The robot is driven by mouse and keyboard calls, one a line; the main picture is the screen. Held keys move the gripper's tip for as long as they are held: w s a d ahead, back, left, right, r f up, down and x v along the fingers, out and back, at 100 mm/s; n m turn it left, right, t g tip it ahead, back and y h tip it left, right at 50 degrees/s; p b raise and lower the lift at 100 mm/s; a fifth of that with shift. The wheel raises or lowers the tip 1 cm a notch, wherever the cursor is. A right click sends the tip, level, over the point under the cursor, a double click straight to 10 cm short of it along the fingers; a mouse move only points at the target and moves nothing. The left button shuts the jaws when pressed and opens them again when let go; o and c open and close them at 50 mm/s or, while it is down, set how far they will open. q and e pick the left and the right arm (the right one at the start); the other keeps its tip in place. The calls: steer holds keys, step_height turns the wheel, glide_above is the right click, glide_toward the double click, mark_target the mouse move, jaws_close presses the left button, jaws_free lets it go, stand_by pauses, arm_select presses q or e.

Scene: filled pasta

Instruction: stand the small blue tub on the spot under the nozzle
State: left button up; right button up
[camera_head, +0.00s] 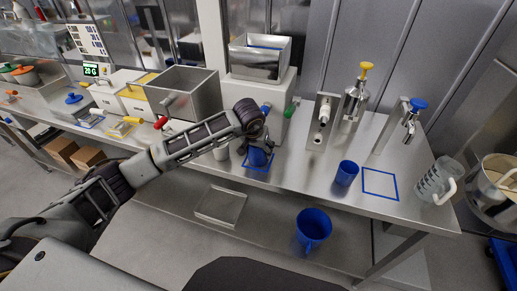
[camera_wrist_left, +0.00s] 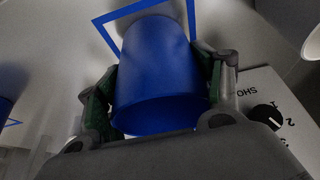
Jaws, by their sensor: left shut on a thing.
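A small blue tub (camera_head: 258,158) is in my left gripper (camera_head: 257,146), in front of the white machine. In the left wrist view the tub (camera_wrist_left: 158,75) fills the middle, with a finger of the gripper (camera_wrist_left: 160,110) on each side. A blue square outline (camera_head: 256,170) is marked on the steel counter by the tub. In the wrist view the outline (camera_wrist_left: 191,15) shows beyond the tub. I cannot tell whether the tub touches the counter. The machine's nozzle is hidden behind my arm. My right gripper is not in view.
A second blue cup (camera_head: 346,173) stands right of the gripper, beside another blue square (camera_head: 380,184). Pump stands (camera_head: 322,120) and a clear jug (camera_head: 434,181) are further right. A white cup (camera_head: 221,152) is close left. A larger blue mug (camera_head: 312,230) is lower down.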

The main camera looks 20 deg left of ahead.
arm_select(q)
steer(key=o, duration=1.1)
steer(key=b+v, duration=0.1)
steer(key=v, duration=1.1)
